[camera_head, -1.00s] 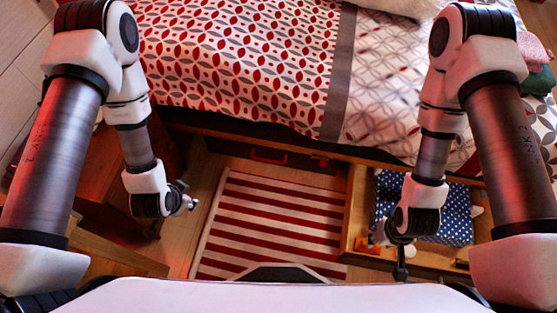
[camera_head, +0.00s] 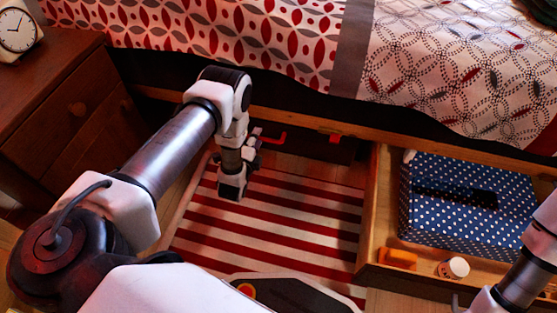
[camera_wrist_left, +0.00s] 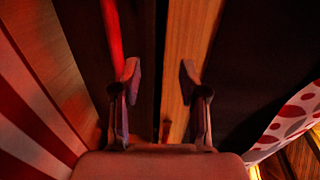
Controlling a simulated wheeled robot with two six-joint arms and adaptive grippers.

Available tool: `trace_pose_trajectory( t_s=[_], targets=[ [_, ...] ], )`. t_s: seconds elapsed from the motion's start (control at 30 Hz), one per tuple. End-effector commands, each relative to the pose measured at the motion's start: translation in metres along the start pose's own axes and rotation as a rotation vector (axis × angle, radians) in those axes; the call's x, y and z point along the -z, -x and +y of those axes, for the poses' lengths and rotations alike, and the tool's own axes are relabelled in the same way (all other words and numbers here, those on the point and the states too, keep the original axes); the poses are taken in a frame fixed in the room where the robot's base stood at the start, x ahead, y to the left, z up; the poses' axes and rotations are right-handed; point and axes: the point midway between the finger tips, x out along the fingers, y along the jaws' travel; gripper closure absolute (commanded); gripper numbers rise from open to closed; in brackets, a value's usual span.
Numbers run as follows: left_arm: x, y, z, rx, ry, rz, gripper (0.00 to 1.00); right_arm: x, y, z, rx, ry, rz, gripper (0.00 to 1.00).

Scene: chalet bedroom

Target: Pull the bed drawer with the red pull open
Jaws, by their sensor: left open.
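The bed drawer with the red pull has a dark front (camera_head: 315,148) under the bed's wooden rail, and it looks shut. Its red pull (camera_head: 275,138) shows just right of my left gripper (camera_head: 256,137) in the head view. My left gripper is open and holds nothing. In the left wrist view, the red pull (camera_wrist_left: 113,35) runs along the outer side of the left-hand finger, not between the fingers. Wood (camera_wrist_left: 185,40) shows between the fingertips (camera_wrist_left: 160,75). I cannot tell whether a finger touches the pull. My right arm is at the lower right; its gripper is out of view.
An open drawer (camera_head: 372,225) at the right holds a blue dotted box (camera_head: 465,235), an orange item (camera_head: 398,258) and a white jar (camera_head: 453,268). A nightstand (camera_head: 65,100) with a clock (camera_head: 17,32) stands at the left. A red-striped rug (camera_head: 270,220) covers the floor.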

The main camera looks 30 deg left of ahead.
Motion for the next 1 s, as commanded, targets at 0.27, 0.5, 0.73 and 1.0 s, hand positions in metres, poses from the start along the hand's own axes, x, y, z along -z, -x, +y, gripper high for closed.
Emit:
trace_pose_trajectory(
  t_s=[0.27, 0.5, 0.73, 1.0],
  targets=[
    [-0.008, -0.002, 0.060, -0.031, -0.005, -0.009, 0.57, 0.001, -0.045, 0.000, 0.000, 0.000, 0.003, 0.60],
    [-0.008, -0.046, 0.064, -0.031, -0.005, -0.009, 0.57, 0.002, -0.073, 0.001, -0.001, -0.005, 0.006, 0.60],
    [-0.008, -0.072, 0.061, -0.034, -0.005, -0.009, 0.57, 0.004, -0.085, 0.001, -0.001, -0.007, 0.011, 0.60],
    [-0.008, -0.073, 0.059, -0.036, -0.005, -0.009, 0.74, 0.004, -0.084, 0.001, -0.001, -0.006, 0.012, 0.60]
  ],
)
